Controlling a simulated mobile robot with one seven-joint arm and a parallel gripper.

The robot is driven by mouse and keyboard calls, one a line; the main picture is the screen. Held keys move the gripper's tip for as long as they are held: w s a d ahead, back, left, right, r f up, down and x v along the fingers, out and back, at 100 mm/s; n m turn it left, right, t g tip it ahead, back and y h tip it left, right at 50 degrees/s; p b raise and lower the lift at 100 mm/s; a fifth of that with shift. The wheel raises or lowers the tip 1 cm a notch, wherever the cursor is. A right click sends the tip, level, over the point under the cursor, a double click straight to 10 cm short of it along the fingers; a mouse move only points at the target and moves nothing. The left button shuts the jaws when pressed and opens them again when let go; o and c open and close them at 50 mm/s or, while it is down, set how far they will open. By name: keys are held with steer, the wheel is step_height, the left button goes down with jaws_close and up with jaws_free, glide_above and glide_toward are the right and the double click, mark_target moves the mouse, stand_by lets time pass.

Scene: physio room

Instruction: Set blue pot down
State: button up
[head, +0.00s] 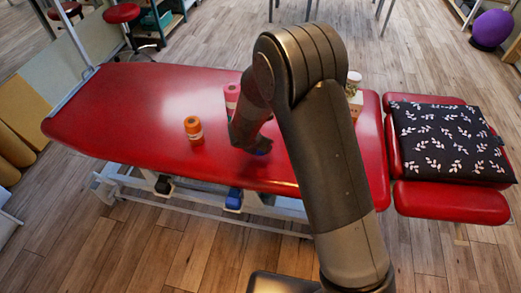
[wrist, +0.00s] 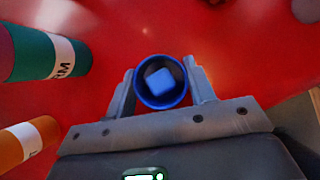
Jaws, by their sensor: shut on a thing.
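The blue pot (wrist: 138,90) shows in the wrist view as a round blue rim with a lighter blue block-like shape inside. My gripper (wrist: 162,82) is shut on it, with one finger on each side. My arm hides most of the gripper there. I cannot tell whether the pot touches the table.
An orange container (head: 193,128) stands left of my gripper, and a pink one (head: 232,92) stands behind it. A green labelled cylinder (wrist: 30,52) is at the wrist view's left. A pale-lidded jar (head: 353,80) is behind my arm. A patterned black cushion (head: 445,143) lies right.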

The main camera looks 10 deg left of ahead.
steer(key=shift+f, duration=1.65)
steer(key=shift+f, duration=0.1)
steer(key=o, duration=1)
steer(key=shift+r, duration=0.2)
steer(key=v, duration=1.1)
steer(key=shift+s+r, duration=0.25)
steer(key=shift+r, duration=0.1)
steer(key=shift+r, duration=0.1)
